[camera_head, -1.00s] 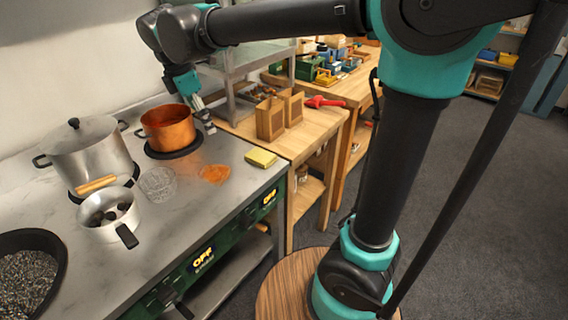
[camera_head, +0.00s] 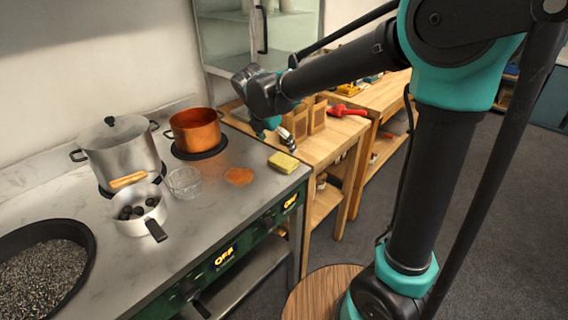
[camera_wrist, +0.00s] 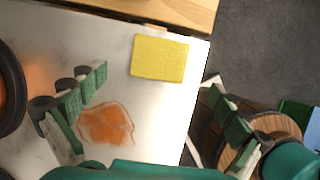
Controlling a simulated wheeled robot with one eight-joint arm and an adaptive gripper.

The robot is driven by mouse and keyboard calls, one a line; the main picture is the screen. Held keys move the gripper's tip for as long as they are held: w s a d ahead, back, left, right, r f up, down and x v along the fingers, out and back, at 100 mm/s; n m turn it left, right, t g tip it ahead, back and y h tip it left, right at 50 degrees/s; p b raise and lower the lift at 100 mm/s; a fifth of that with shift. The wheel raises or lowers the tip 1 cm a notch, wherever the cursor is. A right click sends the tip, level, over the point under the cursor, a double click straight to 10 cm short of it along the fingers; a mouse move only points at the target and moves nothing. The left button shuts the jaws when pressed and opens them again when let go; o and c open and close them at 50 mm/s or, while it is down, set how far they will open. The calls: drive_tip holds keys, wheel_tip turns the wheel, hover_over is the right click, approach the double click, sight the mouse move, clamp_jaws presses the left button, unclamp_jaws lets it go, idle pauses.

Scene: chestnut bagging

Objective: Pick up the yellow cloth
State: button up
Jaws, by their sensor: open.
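The yellow cloth (camera_head: 283,162) lies flat on the grey counter near its right end, by the front edge. In the wrist view the yellow cloth (camera_wrist: 160,58) is a bright rectangle, beyond the fingers and a little above the middle. My gripper (camera_head: 284,138) hangs above the counter's right end, just behind the cloth in the head view. In the wrist view my gripper (camera_wrist: 155,105) has its green fingers spread wide, with nothing between them. The gripper is apart from the cloth.
An orange stain (camera_head: 238,176) marks the counter left of the cloth. A copper pot (camera_head: 195,130), a glass bowl (camera_head: 184,182), a small pan with dark chestnuts (camera_head: 140,212) and a large lidded pot (camera_head: 120,155) stand further left. A wooden table (camera_head: 335,135) with paper bags adjoins at right.

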sight(284, 160)
drive_tip(key=shift+x, duration=3.55)
drive_tip(key=shift+s+f, duration=0.1)
drive_tip(key=shift+s, duration=0.05)
drive_tip(key=c, duration=1)
drive_tip(key=shift+c, duration=0.2)
wheel_tip(284, 160, up, 20)
